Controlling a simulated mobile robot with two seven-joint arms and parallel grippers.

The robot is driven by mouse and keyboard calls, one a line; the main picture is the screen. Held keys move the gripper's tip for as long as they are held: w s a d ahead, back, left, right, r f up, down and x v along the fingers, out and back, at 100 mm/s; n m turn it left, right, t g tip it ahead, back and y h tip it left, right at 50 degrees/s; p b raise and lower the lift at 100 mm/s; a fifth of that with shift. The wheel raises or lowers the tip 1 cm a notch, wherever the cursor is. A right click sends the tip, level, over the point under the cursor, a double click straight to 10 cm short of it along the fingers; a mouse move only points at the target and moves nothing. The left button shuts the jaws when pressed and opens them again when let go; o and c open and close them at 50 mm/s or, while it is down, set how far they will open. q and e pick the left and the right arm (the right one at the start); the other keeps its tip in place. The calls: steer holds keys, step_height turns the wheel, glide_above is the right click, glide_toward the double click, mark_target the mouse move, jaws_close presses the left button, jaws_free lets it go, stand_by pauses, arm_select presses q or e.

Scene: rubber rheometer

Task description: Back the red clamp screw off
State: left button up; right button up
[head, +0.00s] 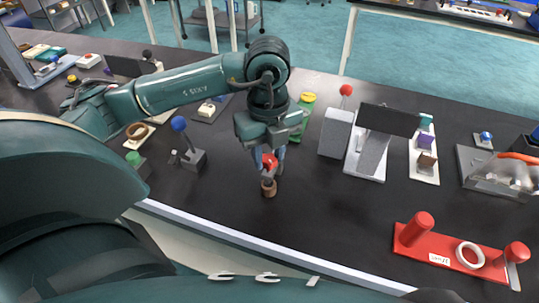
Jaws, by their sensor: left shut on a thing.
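A red knob (269,160), which looks like the red clamp screw, sits above a small brown, round-based piece (268,188) on the dark bench. My left gripper (267,167) points down over it from above. Its fingers are shut on the red knob, one at each side, and hide part of it. The knob's thread and the way it joins the piece below cannot be made out. My right gripper is not in the view.
A green canister (305,112) stands close behind my left gripper. To the left is a blue-knobbed lever on a dark block (194,160). To the right are a grey box with a red ball lever (336,133) and a red stand (448,252). Bench around the front middle is clear.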

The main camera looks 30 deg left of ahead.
arm_select(q)
steer(key=shift+n+p, duration=0.3)
steer(key=shift+n, duration=2)
steer(key=shift+r+n+p, duration=0.1)
steer(key=shift+n+p, duration=0.45)
steer(key=shift+n, duration=1.65)
